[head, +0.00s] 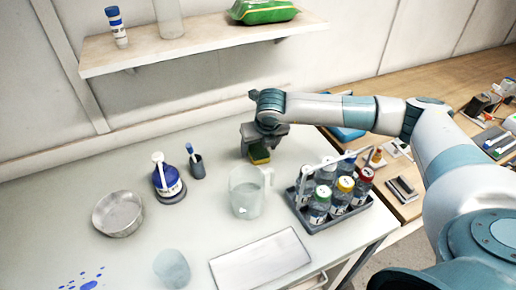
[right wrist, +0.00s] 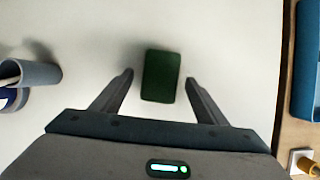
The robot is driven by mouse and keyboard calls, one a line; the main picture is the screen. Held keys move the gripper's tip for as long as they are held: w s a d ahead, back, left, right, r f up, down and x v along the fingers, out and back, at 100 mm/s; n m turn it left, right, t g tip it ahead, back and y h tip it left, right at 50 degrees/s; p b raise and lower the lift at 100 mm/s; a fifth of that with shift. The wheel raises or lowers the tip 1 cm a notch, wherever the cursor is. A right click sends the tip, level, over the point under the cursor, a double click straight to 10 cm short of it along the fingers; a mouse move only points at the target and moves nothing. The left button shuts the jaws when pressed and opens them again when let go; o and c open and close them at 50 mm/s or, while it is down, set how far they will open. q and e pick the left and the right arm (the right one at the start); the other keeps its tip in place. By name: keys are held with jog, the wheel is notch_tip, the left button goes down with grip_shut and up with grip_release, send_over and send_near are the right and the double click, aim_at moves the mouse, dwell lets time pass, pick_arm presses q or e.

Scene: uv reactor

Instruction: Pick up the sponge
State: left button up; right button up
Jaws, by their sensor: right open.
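The sponge (head: 259,155) is a small green and yellow block on the white table, behind the clear pitcher. In the right wrist view the sponge (right wrist: 161,76) shows its dark green top. My right gripper (head: 258,148) is over the sponge. In the right wrist view the fingers of my right gripper (right wrist: 160,80) are apart, one on each side of the sponge, with a visible gap on both sides. My left gripper is not in view.
A clear pitcher (head: 246,192) stands just in front of the sponge. A rack of capped bottles (head: 331,207) is to the right. A blue-labelled bottle (head: 166,182), a dark cup (head: 197,167) and a metal bowl (head: 117,214) stand left. A shelf (head: 200,45) hangs above.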

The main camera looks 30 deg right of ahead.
aim_at(259, 151)
jog(key=shift+w+d+f, duration=0.1)
jog(key=shift+w+f, duration=0.1)
jog(key=shift+f, duration=0.25)
jog(key=c, duration=1.1)
jog(key=shift+r, duration=0.1)
jog(key=shift+r+b, duration=0.3)
jog(key=shift+r, duration=0.1)
notch_tip(259, 151, up, 9)
jog(key=b, duration=0.3)
